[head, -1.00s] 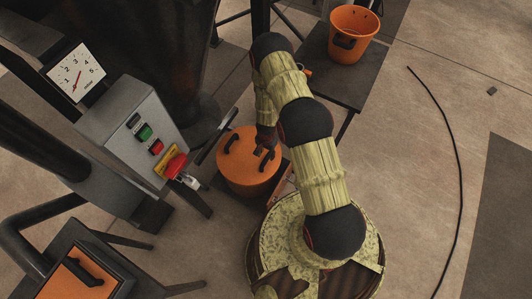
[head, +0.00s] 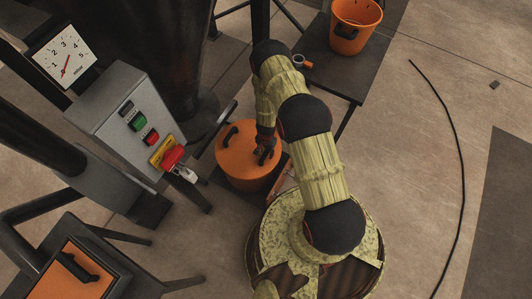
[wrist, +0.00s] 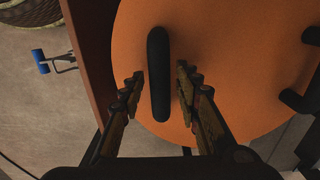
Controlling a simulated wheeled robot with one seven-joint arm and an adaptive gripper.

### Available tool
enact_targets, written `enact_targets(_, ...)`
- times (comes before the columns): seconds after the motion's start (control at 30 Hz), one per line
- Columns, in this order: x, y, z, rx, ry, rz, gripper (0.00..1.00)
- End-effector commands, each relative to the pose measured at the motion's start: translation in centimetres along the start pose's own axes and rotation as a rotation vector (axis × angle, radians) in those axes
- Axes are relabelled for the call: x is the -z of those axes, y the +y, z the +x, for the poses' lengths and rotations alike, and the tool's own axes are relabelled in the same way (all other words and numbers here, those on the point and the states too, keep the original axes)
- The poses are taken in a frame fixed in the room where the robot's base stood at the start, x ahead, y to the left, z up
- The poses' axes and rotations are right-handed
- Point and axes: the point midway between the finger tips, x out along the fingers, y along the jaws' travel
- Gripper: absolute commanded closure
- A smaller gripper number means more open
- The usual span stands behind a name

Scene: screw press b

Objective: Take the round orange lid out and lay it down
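The round orange lid (head: 240,150) sits on top of an orange round container (head: 247,184) beside the press. It has black handles on top. In the wrist view the lid (wrist: 215,30) fills much of the picture, with one black bar handle (wrist: 158,75) upright in the middle. My gripper (wrist: 160,80) is open, with one finger on each side of this handle and visible gaps to both. In the head view my gripper (head: 266,150) is over the lid's right side; the arm partly hides that edge.
A grey control box (head: 125,125) with buttons and a red knob (head: 172,157) stands left of the lid. An orange bucket (head: 355,28) stands on a dark table (head: 335,75) at the back. A square orange panel (head: 75,275) is at lower left.

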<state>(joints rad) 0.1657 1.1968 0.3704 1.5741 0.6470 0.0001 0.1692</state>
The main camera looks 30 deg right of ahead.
Motion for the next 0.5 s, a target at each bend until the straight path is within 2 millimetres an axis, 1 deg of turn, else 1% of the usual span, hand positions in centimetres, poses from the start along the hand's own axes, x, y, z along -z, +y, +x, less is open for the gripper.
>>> enact_targets(0.07,0.00,-0.01,-0.01,0.000,0.000,0.000,0.74)
enact_targets(0.5,0.00,-0.01,-0.01,0.000,0.000,0.000,0.99)
